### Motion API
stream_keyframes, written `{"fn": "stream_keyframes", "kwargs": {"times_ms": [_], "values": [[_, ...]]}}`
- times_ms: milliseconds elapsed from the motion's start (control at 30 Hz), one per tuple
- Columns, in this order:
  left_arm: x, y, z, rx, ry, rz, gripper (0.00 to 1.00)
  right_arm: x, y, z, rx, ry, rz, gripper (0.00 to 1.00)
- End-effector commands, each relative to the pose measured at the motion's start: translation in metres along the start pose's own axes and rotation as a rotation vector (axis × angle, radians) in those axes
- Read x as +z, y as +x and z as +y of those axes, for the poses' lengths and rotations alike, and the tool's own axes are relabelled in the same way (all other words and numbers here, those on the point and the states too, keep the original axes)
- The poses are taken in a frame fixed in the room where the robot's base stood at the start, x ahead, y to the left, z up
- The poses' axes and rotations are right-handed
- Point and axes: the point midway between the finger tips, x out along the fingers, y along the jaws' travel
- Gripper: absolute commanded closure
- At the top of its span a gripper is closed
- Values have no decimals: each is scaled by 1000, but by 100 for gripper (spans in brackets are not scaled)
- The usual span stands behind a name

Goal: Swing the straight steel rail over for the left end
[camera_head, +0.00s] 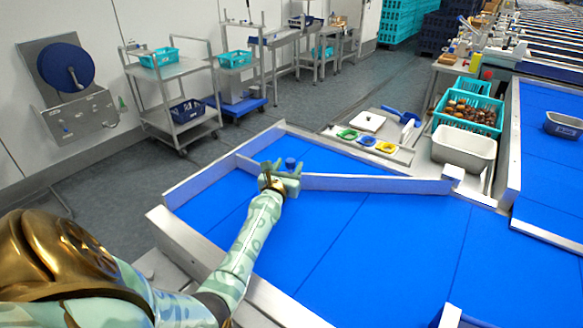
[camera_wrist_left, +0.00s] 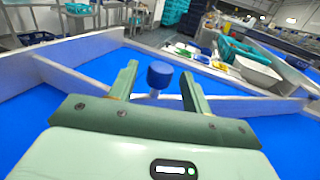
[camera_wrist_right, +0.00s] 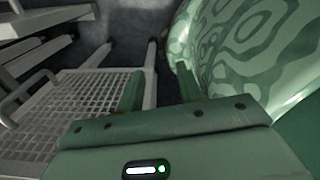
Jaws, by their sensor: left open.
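The straight steel rail (camera_head: 375,184) stands on edge across the blue belt, from a pale block at its right end to my left gripper (camera_head: 279,178). It also shows in the left wrist view (camera_wrist_left: 245,106). A blue knob (camera_head: 291,163) on a short post stands at the gripper. In the left wrist view my left gripper (camera_wrist_left: 158,72) is open, and the knob (camera_wrist_left: 159,76) shows between its fingers with gaps on both sides. The gripper hides the rail's left part. My right gripper (camera_wrist_right: 158,88) is open and empty, away from the rail.
A shorter steel piece (camera_head: 249,163) runs from the left gripper to the belt's far-left wall; its join is hidden. Low steel walls edge the blue belt (camera_head: 400,240). Beyond are a grey tub (camera_head: 463,151), a teal crate (camera_head: 497,128) and carts (camera_head: 180,97). A white grate (camera_wrist_right: 85,105) is near my right gripper.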

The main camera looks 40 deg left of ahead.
Motion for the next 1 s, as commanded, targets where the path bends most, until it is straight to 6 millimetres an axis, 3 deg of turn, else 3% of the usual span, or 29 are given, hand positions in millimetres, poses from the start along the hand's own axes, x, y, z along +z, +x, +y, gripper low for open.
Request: {"fn": "stream_keyframes", "kwargs": {"times_ms": [200,467,500,667,867,1000], "values": [[-1,21,0,0,1,0,51,2,10,-3,-4,2,-4,64],[0,23,0,-1,2,0,51,-1,10,-8,-11,5,0,64],[0,23,0,-1,2,0,54,-1,10,-8,-11,5,0,64],[0,22,0,-1,2,0,98,-1,10,-8,-10,5,0,64],[-2,29,1,-12,3,-2,100,1,16,-7,-10,4,-5,64],[-9,60,5,-70,8,-3,100,11,44,-8,-14,3,-25,64]]}}
